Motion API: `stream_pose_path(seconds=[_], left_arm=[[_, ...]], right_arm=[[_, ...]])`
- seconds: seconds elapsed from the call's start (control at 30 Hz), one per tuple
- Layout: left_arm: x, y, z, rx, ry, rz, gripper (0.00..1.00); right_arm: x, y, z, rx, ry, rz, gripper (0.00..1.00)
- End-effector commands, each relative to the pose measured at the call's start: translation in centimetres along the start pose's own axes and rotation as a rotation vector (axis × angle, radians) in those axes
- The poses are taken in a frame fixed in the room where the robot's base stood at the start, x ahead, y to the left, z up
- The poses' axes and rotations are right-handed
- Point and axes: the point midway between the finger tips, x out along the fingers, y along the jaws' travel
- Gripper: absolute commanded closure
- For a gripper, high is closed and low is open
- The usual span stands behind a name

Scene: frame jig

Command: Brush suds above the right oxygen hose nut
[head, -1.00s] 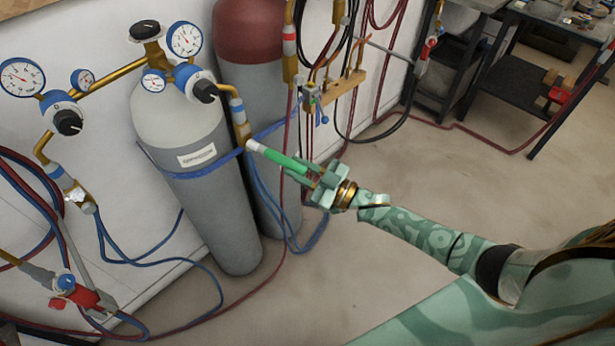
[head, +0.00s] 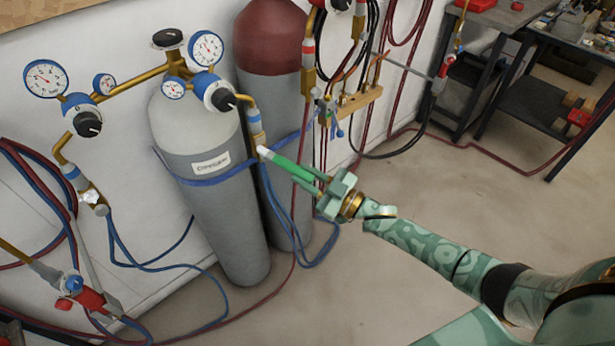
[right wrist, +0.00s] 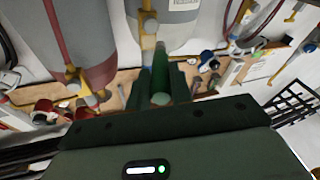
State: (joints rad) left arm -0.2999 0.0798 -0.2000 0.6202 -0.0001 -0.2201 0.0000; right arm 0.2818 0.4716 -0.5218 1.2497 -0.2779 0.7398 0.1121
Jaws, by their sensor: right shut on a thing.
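My right gripper (head: 314,181) is shut on a green brush (head: 290,168) with a pale tip. The brush points up and left, its tip close to the lower end of the right oxygen hose nut (head: 258,139); I cannot tell if they touch. The nut hangs below the right regulator (head: 216,95), with a blue hose running down from it. In the right wrist view the green brush (right wrist: 160,80) stands between the fingers, under a brass fitting (right wrist: 148,28). No suds are clear on the right nut. My left gripper is out of view.
A grey cylinder (head: 225,235) stands behind the brush, beside a red-topped cylinder (head: 270,40). Left, a hose nut (head: 90,196) carries a whitish patch. Hoses hang along the wall and lie on the floor. The floor at right (head: 440,190) is open.

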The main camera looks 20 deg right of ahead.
Motion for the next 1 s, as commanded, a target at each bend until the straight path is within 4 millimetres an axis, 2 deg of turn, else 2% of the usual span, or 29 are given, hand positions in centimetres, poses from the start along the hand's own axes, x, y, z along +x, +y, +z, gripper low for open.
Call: stream_pose_path(seconds=[0.8, 1.0], left_arm=[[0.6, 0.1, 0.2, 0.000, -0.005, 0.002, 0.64], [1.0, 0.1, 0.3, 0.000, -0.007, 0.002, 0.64]], right_arm=[[1.4, 0.4, 0.4, 0.001, -0.001, 0.000, 1.00], [0.9, 1.4, 0.8, -0.001, -0.001, 0.000, 1.00]])
